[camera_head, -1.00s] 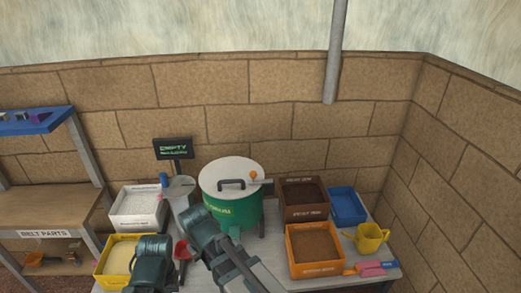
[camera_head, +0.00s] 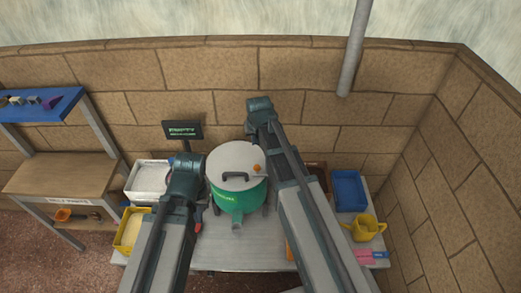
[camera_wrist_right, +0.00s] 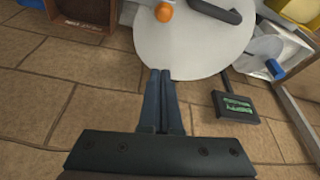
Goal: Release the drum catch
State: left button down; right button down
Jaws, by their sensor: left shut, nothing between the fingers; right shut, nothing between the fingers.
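The green drum (camera_head: 238,192) stands on the table with its round white lid (camera_head: 220,160) on top. The lid carries a dark handle (camera_head: 235,176), and an orange knob (camera_head: 257,168) sits at its right edge. The right wrist view also shows the lid (camera_wrist_right: 190,48), the handle (camera_wrist_right: 215,10) and the orange knob (camera_wrist_right: 163,12). My right gripper (camera_wrist_right: 161,73) is shut and empty, its fingertips by the lid's wall-side edge, apart from the knob. I cannot tell its height over the lid. My left arm reaches up left of the drum; its fingers are hidden.
A display on a post (camera_head: 182,131) stands behind the drum. A white bin (camera_head: 150,180) and yellow bin (camera_head: 131,232) are at left. A blue tray (camera_head: 349,190), a yellow can (camera_head: 365,228) and partly covered brown and orange bins are at right. The brick wall is close behind.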

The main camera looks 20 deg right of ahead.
dwell(0.4)
jog(key=b+x, duration=0.9)
jog(key=x, duration=0.1)
jog(key=shift+b, duration=0.3)
jog(key=shift+s+f+b, duration=0.1)
jog(key=shift+f+b, duration=0.25)
jog(key=s, duration=0.4)
jog(key=shift+a, duration=0.15)
jog(key=shift+w, duration=0.15)
